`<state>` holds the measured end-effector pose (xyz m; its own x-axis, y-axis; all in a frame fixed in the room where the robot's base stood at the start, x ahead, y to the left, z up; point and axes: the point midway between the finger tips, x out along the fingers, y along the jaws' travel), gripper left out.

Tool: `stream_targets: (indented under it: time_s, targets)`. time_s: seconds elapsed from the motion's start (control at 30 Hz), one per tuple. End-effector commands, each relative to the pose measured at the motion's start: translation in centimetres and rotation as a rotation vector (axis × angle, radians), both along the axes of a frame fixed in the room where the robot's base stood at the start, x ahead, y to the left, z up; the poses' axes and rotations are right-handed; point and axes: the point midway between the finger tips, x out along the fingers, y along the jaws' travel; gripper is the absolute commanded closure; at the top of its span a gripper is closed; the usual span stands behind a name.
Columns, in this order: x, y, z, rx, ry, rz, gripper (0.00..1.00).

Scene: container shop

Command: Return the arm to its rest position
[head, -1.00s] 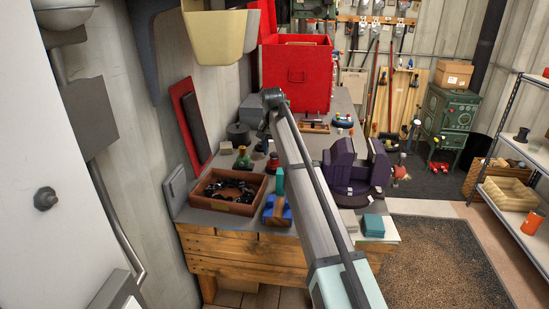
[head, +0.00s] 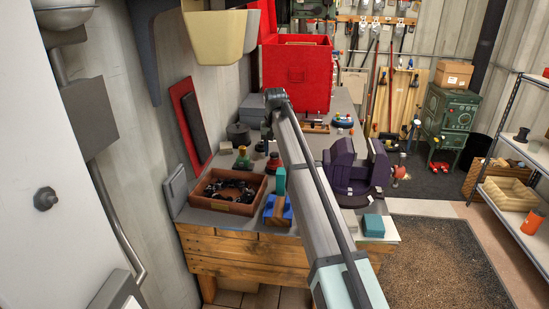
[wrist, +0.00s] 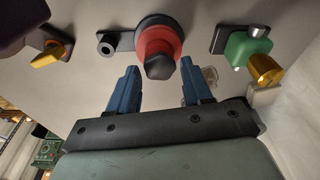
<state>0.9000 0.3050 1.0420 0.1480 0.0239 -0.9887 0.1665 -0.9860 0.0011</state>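My arm (head: 312,190) reaches from the lower right of the head view over the workbench. Its far joint is near the red toolbox. Beyond the fingers in the wrist view are a red part with a black knob (wrist: 158,64), a green part with a gold end (wrist: 248,50), and a dark piece with a yellow handle (wrist: 50,54). None is seen touching the fingers.
On the bench (head: 228,221) are a brown tray of dark parts (head: 228,206), a purple vise-like block (head: 350,172), a blue-and-wood piece (head: 277,210) and a teal box (head: 373,225). The red toolbox (head: 297,78) stands behind. A shelf rack (head: 500,150) is at right. Open floor lies between.

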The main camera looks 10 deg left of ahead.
Motion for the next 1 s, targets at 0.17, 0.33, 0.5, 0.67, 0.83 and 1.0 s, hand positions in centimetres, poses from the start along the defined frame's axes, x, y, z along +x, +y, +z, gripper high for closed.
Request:
stream_targets:
  time_s: [0.17,0.33,0.5,0.67,0.83,1.0]
  targets:
    - [-0.01,0.01,0.00,0.000,0.000,-0.001,0.68]
    - [-0.01,0.00,0.00,0.000,0.000,-0.001,0.84]
    - [0.00,-0.01,0.00,0.000,0.000,0.003,1.00]
    - [0.01,-0.06,0.01,0.001,0.000,0.135,1.00]
    - [0.03,-0.07,0.02,0.000,0.000,0.333,1.00]
    - [0.03,-0.03,0.04,0.001,0.002,0.527,1.00]
